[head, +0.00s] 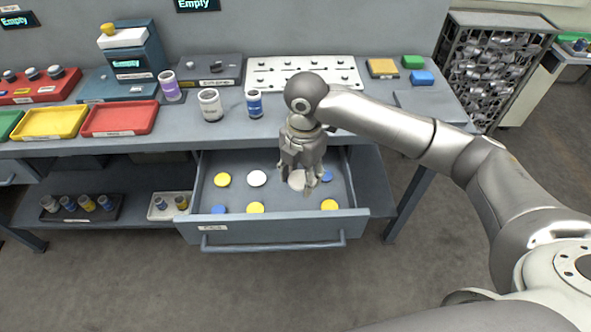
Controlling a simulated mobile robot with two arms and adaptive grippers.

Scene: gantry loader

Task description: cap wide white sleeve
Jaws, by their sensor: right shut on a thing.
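The wide white sleeve (210,104) stands upright on the bench top, left of the open drawer's middle; I cannot make out its top clearly. The open drawer (275,230) below the bench holds round caps lying apart. My right gripper (298,185) reaches down into the drawer, shut on a large white cap (296,179) between its fingers. Whether this cap still touches the drawer floor I cannot tell. A smaller white cap (257,178) lies to its left. My left gripper is out of view.
Yellow caps (222,180) and blue caps (219,209) lie around in the drawer. A purple-banded sleeve (170,86) and a narrower blue sleeve (254,103) flank the white sleeve. A red tray (120,118) and yellow tray (50,123) sit left. A perforated white plate (300,72) is behind.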

